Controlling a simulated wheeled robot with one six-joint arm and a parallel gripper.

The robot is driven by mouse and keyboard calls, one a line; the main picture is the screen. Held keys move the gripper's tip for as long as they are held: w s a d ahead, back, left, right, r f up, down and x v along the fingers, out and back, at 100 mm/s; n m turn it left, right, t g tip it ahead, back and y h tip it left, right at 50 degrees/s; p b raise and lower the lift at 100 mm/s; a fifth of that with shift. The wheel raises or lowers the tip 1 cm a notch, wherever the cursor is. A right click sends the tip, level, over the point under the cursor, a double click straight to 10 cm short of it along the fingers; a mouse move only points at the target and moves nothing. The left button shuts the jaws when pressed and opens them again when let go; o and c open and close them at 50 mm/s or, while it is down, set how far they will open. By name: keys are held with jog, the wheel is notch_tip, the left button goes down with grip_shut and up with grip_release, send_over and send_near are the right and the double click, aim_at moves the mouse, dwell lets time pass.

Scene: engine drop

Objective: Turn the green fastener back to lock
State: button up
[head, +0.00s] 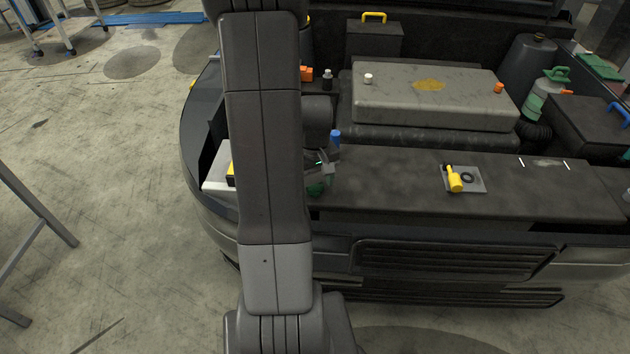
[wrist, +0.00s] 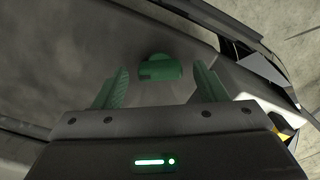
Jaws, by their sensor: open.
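The green fastener (wrist: 160,68) shows in the wrist view as a rounded head with a short bar lying across the picture. It sits on a dark panel. My gripper (wrist: 161,77) is open, with one green ribbed finger on each side of the fastener and a visible gap on both sides. I cannot tell how deep the fingers reach around it. In the head view my gripper (head: 320,178) is low over the left part of the dark front panel (head: 390,180), partly hidden by my arm. The fastener cannot be told apart from the green fingers there.
A yellow lever on a grey plate (head: 476,183) is on the panel to the right. A grey engine cover (head: 430,98) lies behind it, with a blue-capped part (head: 335,137) near my gripper. A black case with a yellow handle (head: 374,38) stands at the back.

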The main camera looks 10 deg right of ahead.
jog(key=c, duration=1)
jog(key=shift+m+b, duration=0.45)
jog(key=shift+m, duration=2.35)
jog(key=o, duration=1)
